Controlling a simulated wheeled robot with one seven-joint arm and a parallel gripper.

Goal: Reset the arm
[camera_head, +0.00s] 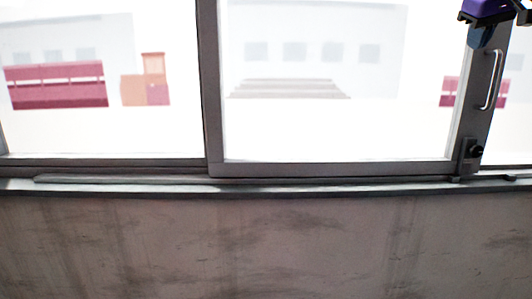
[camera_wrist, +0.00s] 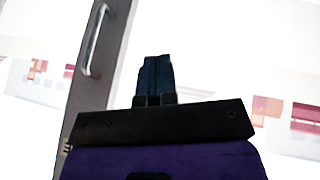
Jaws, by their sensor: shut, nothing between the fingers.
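My gripper (camera_wrist: 155,78) shows in the wrist view with its dark blue fingers shut together and nothing between them. Its black and purple body fills the bottom of that view. In the head view my gripper (camera_head: 482,40) is at the top right corner, partly cut off by the frame edge. It is in front of the upper part of a grey door or window post with a metal handle (camera_head: 491,80). The handle also shows at the upper left of the wrist view (camera_wrist: 93,40). I cannot tell whether the fingers touch the post.
A window frame (camera_head: 212,90) with large panes spans the head view, above a ledge (camera_head: 120,187) and a stained wall (camera_head: 250,245). A small dark latch (camera_head: 472,152) sits low on the post. Red carriages (camera_head: 55,85) and a pale building show beyond the glass.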

